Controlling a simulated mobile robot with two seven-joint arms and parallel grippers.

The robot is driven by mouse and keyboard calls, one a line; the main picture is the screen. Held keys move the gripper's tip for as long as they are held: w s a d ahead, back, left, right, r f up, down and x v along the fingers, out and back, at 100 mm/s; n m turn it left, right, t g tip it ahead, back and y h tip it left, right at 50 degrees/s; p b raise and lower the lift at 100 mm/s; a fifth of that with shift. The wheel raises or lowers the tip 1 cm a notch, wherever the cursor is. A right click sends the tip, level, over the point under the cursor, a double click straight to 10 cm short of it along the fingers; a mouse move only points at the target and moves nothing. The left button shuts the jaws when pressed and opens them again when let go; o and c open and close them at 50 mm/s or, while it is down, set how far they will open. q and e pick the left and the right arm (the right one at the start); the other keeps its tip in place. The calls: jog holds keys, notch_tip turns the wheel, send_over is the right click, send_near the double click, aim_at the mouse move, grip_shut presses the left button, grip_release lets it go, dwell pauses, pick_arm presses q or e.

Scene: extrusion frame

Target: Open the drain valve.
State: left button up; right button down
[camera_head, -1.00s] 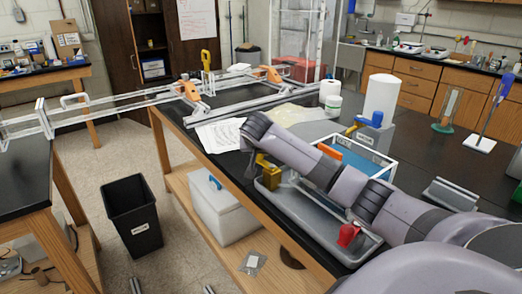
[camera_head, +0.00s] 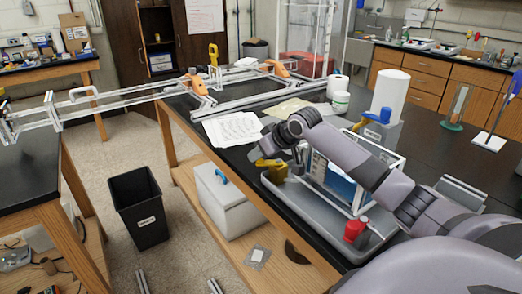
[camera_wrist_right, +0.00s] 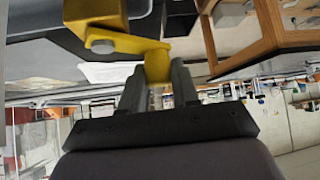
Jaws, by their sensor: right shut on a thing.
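A yellow valve (camera_head: 270,175) with a lever handle stands at the left end of a grey tray (camera_head: 300,205) on the black bench. In the right wrist view the yellow lever (camera_wrist_right: 125,42) runs from a bolted end at the left to its tip between my two fingers. My right gripper (camera_wrist_right: 157,80) is shut on that tip. In the head view my right arm reaches across the tray, and its gripper (camera_head: 272,153) is small and dark beside the valve. My left gripper is not in view.
A clear-sided tank with blue contents (camera_head: 335,180) stands in the tray under my arm. A red valve (camera_head: 355,228) is at the tray's near end. A blue-handled fitting (camera_head: 376,117) stands behind. A black bin (camera_head: 140,208) stands on the floor.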

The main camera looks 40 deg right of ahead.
jog(key=shift+s+a+n+y, duration=0.2)
jog(key=shift+n+y, duration=0.15)
jog(key=shift+n, duration=0.15)
jog(key=shift+s+a+n+y, duration=0.1)
jog(key=shift+s+n+y, duration=0.05)
jog(key=shift+n+y, duration=0.3)
jog(key=c, duration=0.9)
grip_release()
jog(key=shift+s+r, duration=0.1)
jog(key=shift+b+v, duration=0.6)
jog(key=shift+v, duration=2.9)
